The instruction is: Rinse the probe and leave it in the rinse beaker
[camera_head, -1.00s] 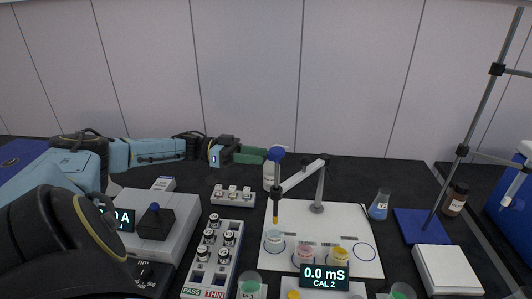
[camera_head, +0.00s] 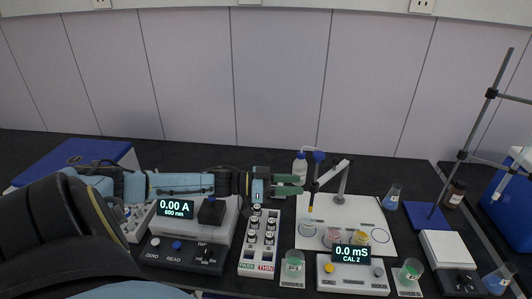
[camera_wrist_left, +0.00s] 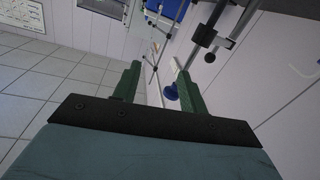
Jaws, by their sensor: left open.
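The probe (camera_head: 315,180) stands upright with a blue cap and a yellow tip, carried by a grey jointed arm (camera_head: 342,182) on the white mat. Its tip is at or just above the leftmost beaker (camera_head: 308,227), which holds pale liquid; I cannot tell whether it dips in. My left gripper (camera_head: 301,185), with green fingers, is open just left of the probe, lower than its cap. In the left wrist view the blue cap (camera_wrist_left: 171,92) shows between the fingers, nearer the right one. No label marks the rinse beaker. My right gripper is not in view.
A pink beaker (camera_head: 331,238) and a yellow beaker (camera_head: 361,238) stand on the mat (camera_head: 372,211) beside an empty blue ring. A wash bottle (camera_head: 299,168) stands behind my fingers. The meter (camera_head: 352,272) reads 0.0 mS, CAL 2. A vial rack (camera_head: 246,256) stands in front.

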